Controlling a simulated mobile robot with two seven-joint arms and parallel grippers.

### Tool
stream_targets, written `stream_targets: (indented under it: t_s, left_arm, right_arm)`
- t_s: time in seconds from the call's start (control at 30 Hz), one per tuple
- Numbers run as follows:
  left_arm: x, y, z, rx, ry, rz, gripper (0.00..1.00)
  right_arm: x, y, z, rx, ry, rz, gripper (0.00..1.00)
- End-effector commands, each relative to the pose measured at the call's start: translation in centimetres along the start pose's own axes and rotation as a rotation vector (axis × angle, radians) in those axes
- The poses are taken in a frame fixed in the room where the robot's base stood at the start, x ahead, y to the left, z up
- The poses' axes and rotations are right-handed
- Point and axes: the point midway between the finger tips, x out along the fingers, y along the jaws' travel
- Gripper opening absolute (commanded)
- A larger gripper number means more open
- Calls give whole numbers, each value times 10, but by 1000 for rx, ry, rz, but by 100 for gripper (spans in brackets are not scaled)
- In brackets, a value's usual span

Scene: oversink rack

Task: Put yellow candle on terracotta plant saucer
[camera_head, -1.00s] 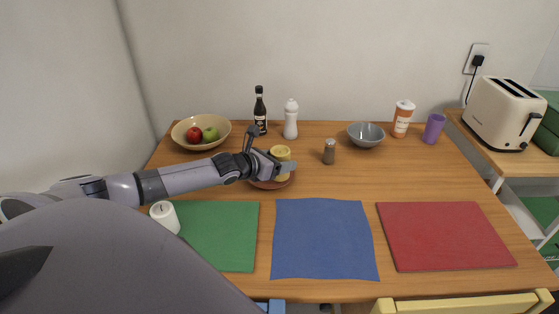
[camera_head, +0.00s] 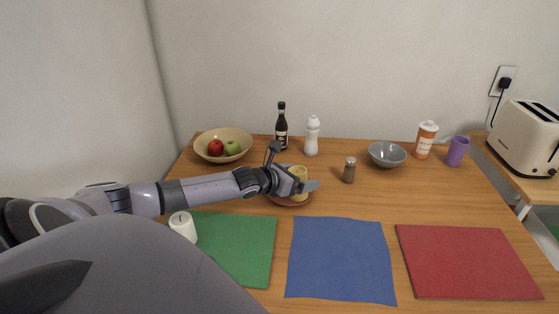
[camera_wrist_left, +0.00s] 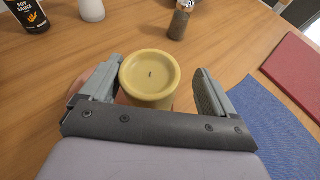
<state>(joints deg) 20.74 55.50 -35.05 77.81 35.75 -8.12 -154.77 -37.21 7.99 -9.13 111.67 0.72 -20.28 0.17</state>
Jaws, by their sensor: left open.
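The yellow candle (camera_head: 299,172) stands upright on the terracotta plant saucer (camera_head: 291,203) at the left middle of the table, partly hidden by my left gripper. My left gripper (camera_head: 293,182) is open at the candle. Most of the saucer is hidden there behind the candle and gripper. My right gripper is not in view.
A fruit bowl (camera_head: 223,158), soy sauce bottle (camera_head: 281,130) and white bottle (camera_head: 312,139) stand behind the gripper. A pepper shaker (camera_head: 349,172) stands to its right. A white candle (camera_head: 183,226) is near my left arm. The blue cloth (camera_head: 340,262) is bare.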

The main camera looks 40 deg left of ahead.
Motion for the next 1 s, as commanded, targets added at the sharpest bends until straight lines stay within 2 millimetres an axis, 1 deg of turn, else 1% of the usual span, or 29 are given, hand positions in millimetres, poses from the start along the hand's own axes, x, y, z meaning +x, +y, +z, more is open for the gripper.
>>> stream_targets:
  t_s: [0.03, 0.5, 1.0]
  left_arm:
    - [-5, 0, 2, 1, 1, -1, 89]
    - [-53, 0, 0, 0, 3, 0, 89]
    - [-98, 0, 1, 0, 3, 0, 89]
  right_arm:
    - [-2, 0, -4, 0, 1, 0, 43]
    - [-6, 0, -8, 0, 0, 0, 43]
    - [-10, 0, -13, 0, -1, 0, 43]
